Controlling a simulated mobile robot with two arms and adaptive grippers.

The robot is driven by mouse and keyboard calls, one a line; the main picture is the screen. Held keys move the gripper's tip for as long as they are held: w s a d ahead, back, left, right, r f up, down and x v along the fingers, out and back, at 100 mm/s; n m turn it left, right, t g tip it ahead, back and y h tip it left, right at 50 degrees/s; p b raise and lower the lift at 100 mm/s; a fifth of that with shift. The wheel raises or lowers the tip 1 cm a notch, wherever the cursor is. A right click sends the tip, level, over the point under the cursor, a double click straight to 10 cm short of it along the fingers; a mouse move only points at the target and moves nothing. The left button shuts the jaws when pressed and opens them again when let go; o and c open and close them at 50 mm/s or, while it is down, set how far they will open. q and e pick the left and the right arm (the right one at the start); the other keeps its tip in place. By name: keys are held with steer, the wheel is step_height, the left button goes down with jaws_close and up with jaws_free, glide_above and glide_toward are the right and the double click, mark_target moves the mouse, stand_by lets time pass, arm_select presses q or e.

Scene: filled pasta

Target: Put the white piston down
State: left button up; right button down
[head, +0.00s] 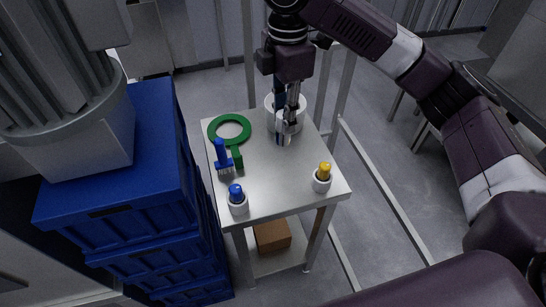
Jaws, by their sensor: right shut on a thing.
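My right gripper (284,118) points down over the back of a small metal table (275,185). It is shut on a slim whitish piece, which I take to be the white piston (283,132); the fingers hide much of it. A round white container (271,104) stands at the table's back, partly behind the gripper. I cannot tell whether the held piece touches the container or the tabletop. My left gripper is not in view.
The tabletop's middle and front are clear.

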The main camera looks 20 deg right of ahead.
mark_target(284, 140)
steer(key=shift+f+p, duration=1.3)
steer(key=shift+f, duration=8.3)
steer(key=shift+f, duration=0.1)
steer(key=c, duration=1.7)
jaws_free()
steer(key=shift+o, duration=0.2)
step_height(284, 140, up, 12)
steer(key=b, duration=0.2)
steer(key=shift+b, duration=0.35)
steer(key=shift+s, duration=0.1)
